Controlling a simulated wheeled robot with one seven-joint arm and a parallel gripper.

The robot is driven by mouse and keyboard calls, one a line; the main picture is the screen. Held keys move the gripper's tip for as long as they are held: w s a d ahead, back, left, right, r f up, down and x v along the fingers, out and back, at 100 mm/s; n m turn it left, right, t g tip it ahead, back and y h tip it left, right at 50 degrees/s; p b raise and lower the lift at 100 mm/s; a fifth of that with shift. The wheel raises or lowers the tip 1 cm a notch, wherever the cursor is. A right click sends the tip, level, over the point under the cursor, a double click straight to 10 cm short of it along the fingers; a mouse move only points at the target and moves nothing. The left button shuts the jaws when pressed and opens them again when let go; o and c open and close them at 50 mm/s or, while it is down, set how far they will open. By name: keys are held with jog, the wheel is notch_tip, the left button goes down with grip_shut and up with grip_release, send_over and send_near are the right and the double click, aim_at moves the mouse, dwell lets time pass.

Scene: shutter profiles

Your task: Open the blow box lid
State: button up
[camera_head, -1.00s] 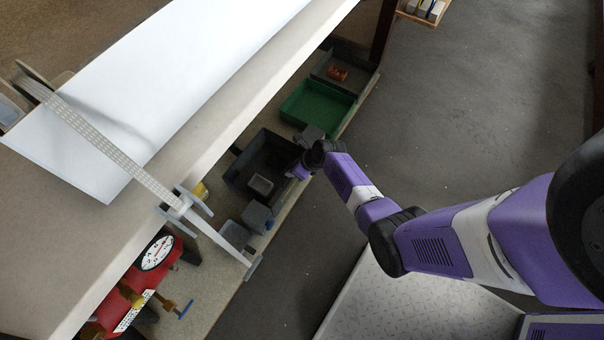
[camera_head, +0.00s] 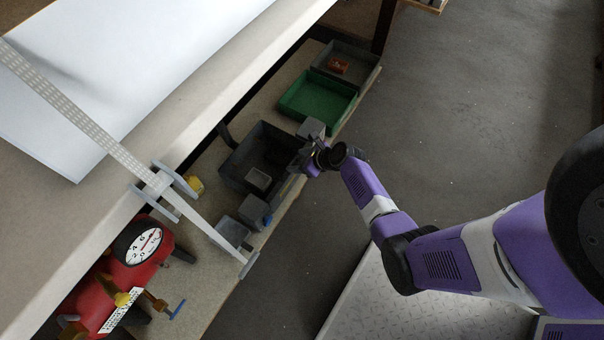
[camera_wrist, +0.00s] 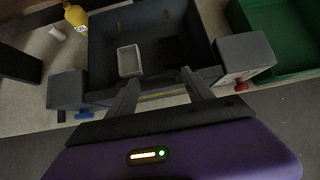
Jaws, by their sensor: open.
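The blow box (camera_head: 240,185) is a dark grey box on the low shelf, and it also shows in the wrist view (camera_wrist: 195,42). Its inside shows from above, with a small light grey tray (camera_wrist: 129,61) in it. I cannot clearly tell a separate lid from the box walls. Grey blocks flank its front: one with a blue knob (camera_wrist: 84,115), one with a red knob (camera_wrist: 241,87). My gripper (camera_wrist: 159,80) is open and empty, fingers apart at the front edge of the box. In the head view my gripper (camera_head: 304,160) is at its right side; contact is unclear.
A green tray (camera_head: 318,98) and a grey tray with a red item (camera_head: 345,65) lie farther along the shelf. A red tank with a gauge (camera_head: 118,275) is near. The white-topped bench (camera_head: 110,75) overhangs the shelf's left side. Floor to the right is clear.

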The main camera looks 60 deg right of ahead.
jog(key=shift+o, duration=1)
jog(key=shift+s+d+f, duration=0.1)
jog(key=shift+f, duration=0.75)
jog(key=shift+r+p, duration=0.45)
jog(key=shift+c, duration=0.9)
jog(key=shift+d+r+p, duration=0.2)
jog(key=shift+r+p, duration=0.3)
jog(key=shift+p, duration=0.1)
jog(key=shift+d+r+p, duration=0.15)
jog(key=shift+r+p, duration=0.3)
jog(key=shift+p, duration=0.15)
jog(key=shift+s+r+p, duration=0.25)
jog(key=shift+r+p, duration=0.85)
jog(key=shift+p, duration=0.1)
jog(key=shift+s+r+p, duration=0.25)
jog(key=shift+r+p, duration=0.85)
jog(key=shift+p, duration=0.05)
jog(key=shift+s+r+p, duration=0.25)
jog(key=shift+r+p, duration=0.85)
jog(key=shift+p, duration=0.1)
jog(key=shift+r, duration=0.1)
